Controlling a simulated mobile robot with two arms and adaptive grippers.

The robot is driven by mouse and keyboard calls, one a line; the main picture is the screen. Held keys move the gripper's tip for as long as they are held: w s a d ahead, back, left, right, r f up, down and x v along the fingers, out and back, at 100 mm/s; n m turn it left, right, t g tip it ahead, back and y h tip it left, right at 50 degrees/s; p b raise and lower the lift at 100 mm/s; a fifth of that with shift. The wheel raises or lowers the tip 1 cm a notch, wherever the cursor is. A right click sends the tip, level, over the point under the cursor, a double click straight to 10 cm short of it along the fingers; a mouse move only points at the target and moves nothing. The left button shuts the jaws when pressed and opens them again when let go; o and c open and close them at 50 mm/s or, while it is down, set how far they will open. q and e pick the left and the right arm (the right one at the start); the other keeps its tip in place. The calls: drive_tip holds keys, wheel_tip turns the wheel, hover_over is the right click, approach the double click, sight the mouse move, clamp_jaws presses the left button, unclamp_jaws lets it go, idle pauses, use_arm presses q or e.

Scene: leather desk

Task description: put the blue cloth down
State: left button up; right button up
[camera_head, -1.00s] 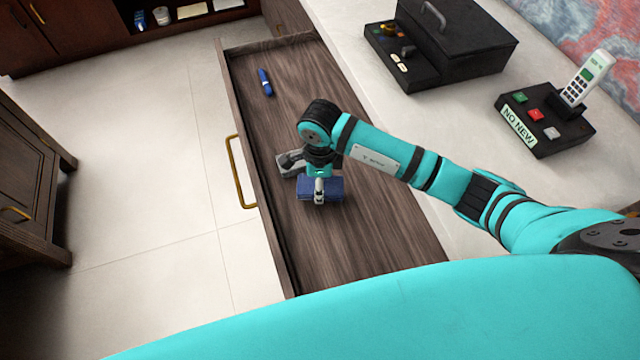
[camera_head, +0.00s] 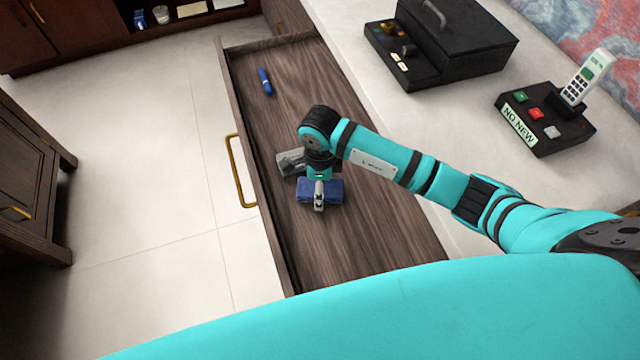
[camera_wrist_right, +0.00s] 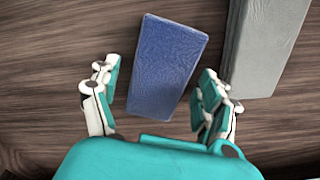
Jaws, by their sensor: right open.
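The blue cloth (camera_head: 334,190) is a folded rectangular block lying in the open wooden drawer (camera_head: 350,235). In the right wrist view the cloth (camera_wrist_right: 167,62) lies flat on the wood grain between my spread fingers, with a gap on each side. My right gripper (camera_head: 319,203) is directly above the cloth and hides its middle in the head view. In the right wrist view the right gripper (camera_wrist_right: 160,80) is open and holds nothing. My left gripper is not in view.
A grey block (camera_wrist_right: 265,45) lies close to the cloth; it also shows in the head view (camera_head: 290,161). A blue pen-like item (camera_head: 265,81) lies farther back in the drawer. A black box (camera_head: 455,45) and a button panel with a phone (camera_head: 545,120) stand on the desk.

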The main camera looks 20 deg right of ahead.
wheel_tip(320, 180, up, 12)
drive_tip(key=shift+b, duration=0.3)
idle(0.4)
